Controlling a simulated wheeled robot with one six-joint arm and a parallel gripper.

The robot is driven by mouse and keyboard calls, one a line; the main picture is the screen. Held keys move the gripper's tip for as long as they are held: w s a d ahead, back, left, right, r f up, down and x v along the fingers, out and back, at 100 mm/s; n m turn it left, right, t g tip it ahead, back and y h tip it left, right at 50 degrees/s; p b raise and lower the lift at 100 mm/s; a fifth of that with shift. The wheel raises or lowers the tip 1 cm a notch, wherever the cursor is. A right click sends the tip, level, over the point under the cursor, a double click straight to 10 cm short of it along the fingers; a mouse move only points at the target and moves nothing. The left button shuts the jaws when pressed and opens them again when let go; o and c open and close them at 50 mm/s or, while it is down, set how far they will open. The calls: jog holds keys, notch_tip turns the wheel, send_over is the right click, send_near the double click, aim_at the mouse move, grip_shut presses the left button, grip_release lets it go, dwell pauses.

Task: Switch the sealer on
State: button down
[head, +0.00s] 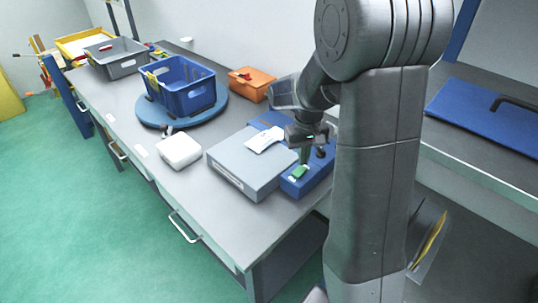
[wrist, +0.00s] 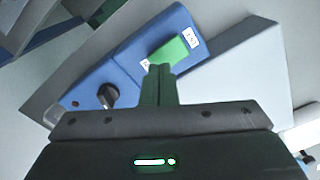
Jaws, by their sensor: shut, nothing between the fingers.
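The sealer (head: 318,180) shows as a blue housing beside a flat grey box at the near end of the bench. Its blue top (wrist: 130,62) fills the middle of the wrist view. A green switch (head: 300,172) sits on it, and it shows in the wrist view (wrist: 173,52) between two small white labels. A black knob (wrist: 108,95) is to the left of my fingers. My gripper (wrist: 158,70) is shut and empty, its fingertips at the near edge of the green switch. I cannot tell whether they touch it. In the head view my gripper (head: 305,158) points down over the housing.
The grey box (head: 235,168) carries a white packet (head: 264,138). A white case (head: 180,150) lies to its left. Behind are a blue crate (head: 185,88) on a round blue base (head: 155,117), an orange box (head: 250,82) and a grey bin (head: 118,62).

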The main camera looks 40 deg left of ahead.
jog(key=shift+f+b, duration=0.7)
jog(key=shift+f, duration=0.3)
dwell(0.8)
jog(key=shift+r+p, duration=2.8)
jog(key=shift+r, duration=0.8)
jog(key=shift+f, duration=0.15)
